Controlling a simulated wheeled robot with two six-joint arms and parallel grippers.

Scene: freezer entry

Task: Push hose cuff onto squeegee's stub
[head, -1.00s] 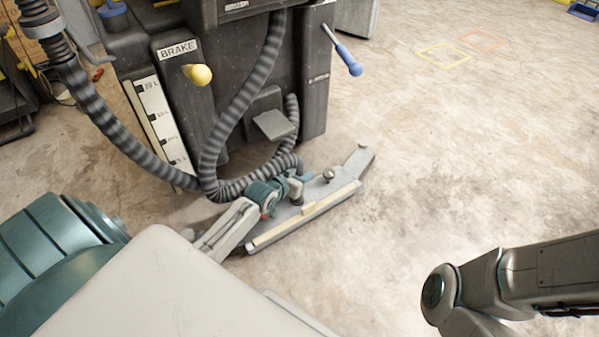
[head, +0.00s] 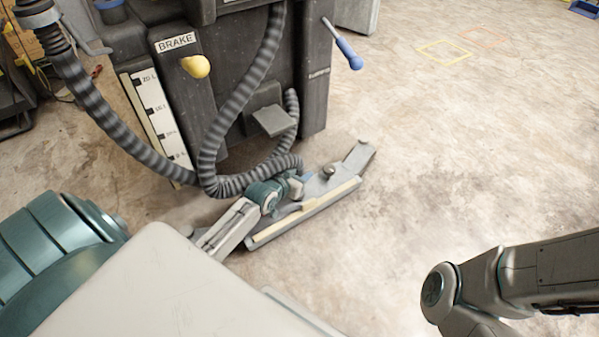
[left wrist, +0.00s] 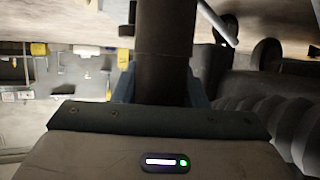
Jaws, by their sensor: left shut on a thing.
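The squeegee (head: 335,196), a long grey bar with a pale strip along its near edge, lies on the floor in front of the machine. The ribbed grey hose (head: 212,160) hangs from the machine and loops low toward the squeegee's middle. My left gripper (head: 296,184) is at that place, shut on the hose cuff. In the left wrist view the cuff (left wrist: 166,60) is a smooth dark cylinder upright between the blue-grey fingers. The stub is hidden behind my gripper and wrist, so I cannot tell whether the cuff touches it. My right gripper is out of view.
The dark machine (head: 300,75) stands behind the squeegee, with a yellow knob (head: 195,66) and a blue-handled lever (head: 348,53). A grey pedal (head: 273,121) sits low on it. The floor (head: 450,150) to the right is clear.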

